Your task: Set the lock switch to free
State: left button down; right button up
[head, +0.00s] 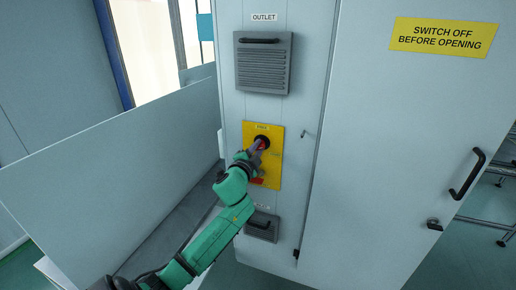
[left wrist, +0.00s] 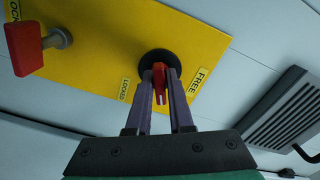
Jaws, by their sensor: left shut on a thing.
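The lock switch is a red handle on a round black base, on a yellow plate (head: 275,172). In the left wrist view the red handle (left wrist: 160,76) shows between the fingers, in front of the black base (left wrist: 165,62). My left gripper (left wrist: 160,96) is shut on the handle; in the head view the gripper (head: 257,148) reaches it from below. I cannot tell exactly which label the handle points at. My right gripper is not in view.
A second red handle on a metal stem (left wrist: 27,47) stands out from the yellow plate. A louvred OUTLET vent (head: 263,62) is above, and a smaller vent (head: 262,226) below. A cabinet door (head: 400,150) with a black handle (head: 467,175) is to the right.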

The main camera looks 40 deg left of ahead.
pick_arm(q)
jog(key=n, duration=0.3)
jog(key=shift+n+p, duration=0.3)
jog(key=shift+p, duration=0.05)
jog(key=n, duration=0.2)
jog(key=shift+n+p, duration=0.35)
jog(key=shift+n, duration=0.05)
jog(key=n+p, duration=0.1)
jog(key=n, duration=0.3)
jog(key=shift+n+p, duration=0.6)
jog(key=shift+n, duration=0.5)
jog(key=c, duration=0.9)
grip_release()
